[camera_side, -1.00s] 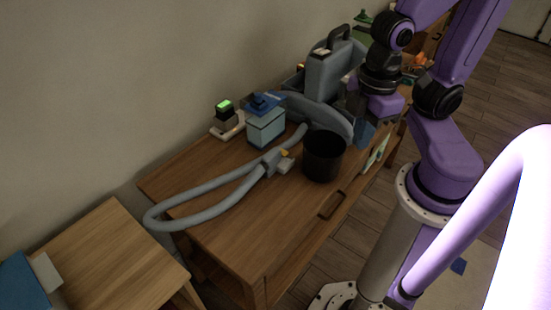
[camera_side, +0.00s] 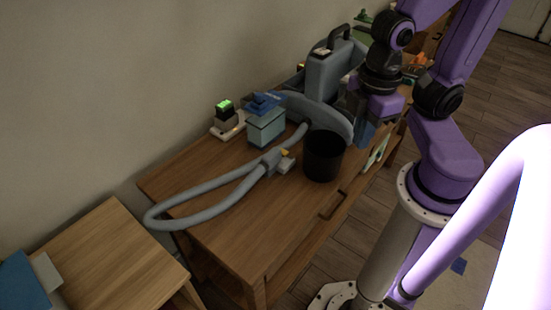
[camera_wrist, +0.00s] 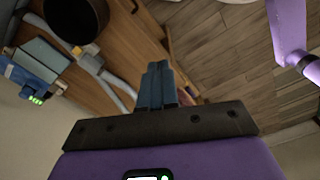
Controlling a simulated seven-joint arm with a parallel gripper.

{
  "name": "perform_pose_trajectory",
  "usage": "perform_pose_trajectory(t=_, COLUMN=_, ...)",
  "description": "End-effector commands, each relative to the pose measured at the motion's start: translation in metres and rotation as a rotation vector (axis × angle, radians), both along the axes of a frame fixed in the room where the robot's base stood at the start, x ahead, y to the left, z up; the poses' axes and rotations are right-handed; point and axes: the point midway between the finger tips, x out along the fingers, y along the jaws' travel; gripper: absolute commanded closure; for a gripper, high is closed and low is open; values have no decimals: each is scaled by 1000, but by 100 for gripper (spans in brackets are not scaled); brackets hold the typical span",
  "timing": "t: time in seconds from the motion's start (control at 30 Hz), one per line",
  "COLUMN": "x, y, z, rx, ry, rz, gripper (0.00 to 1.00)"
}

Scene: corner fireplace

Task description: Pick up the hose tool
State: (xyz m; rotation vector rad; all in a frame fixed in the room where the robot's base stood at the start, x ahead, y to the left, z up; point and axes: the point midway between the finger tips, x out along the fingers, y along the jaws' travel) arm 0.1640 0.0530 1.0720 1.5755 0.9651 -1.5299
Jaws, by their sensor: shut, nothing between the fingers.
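The hose tool appears to be the grey-blue hose (camera_side: 205,215) looping over the left part of the wooden table, with a pale, yellow-marked fitting (camera_side: 286,163) near its joint. In the wrist view, a grey hose section (camera_wrist: 122,87) and its pale fitting (camera_wrist: 92,62) lie left of my fingers. My gripper (camera_side: 364,134) is beyond the black bin, well right of the fitting, and apart from it. In the wrist view my gripper (camera_wrist: 158,70) has its blue fingers together with nothing between them. The hose's far end is partly hidden.
The black bin (camera_side: 324,157) stands close to the fitting; it also shows in the wrist view (camera_wrist: 75,18). A blue-topped box (camera_side: 266,128), a green-lit device (camera_side: 224,115) and a grey handled machine (camera_side: 328,80) stand along the back. The table's front-left top (camera_side: 240,240) is clear.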

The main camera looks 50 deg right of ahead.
Motion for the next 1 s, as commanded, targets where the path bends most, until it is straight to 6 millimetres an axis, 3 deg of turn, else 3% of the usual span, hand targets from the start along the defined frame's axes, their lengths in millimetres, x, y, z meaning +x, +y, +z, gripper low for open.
perform_pose_trajectory(t=0.03, x=0, y=0, z=0, rx=0, ry=0, rz=0, gripper=87)
perform_pose_trajectory(t=0.3, x=0, y=0, z=0, rx=0, ry=0, rz=0, gripper=0)
perform_pose_trajectory(t=0.63, x=2, y=7, z=-5, rx=16, ry=6, rz=-23, gripper=0)
perform_pose_trajectory(t=0.77, x=13, y=30, z=-21, rx=83, ry=15, rz=-105, gripper=0)
perform_pose_trajectory(t=1.0, x=59, y=83, z=-67, rx=261, ry=-14, rz=-399, gripper=0)
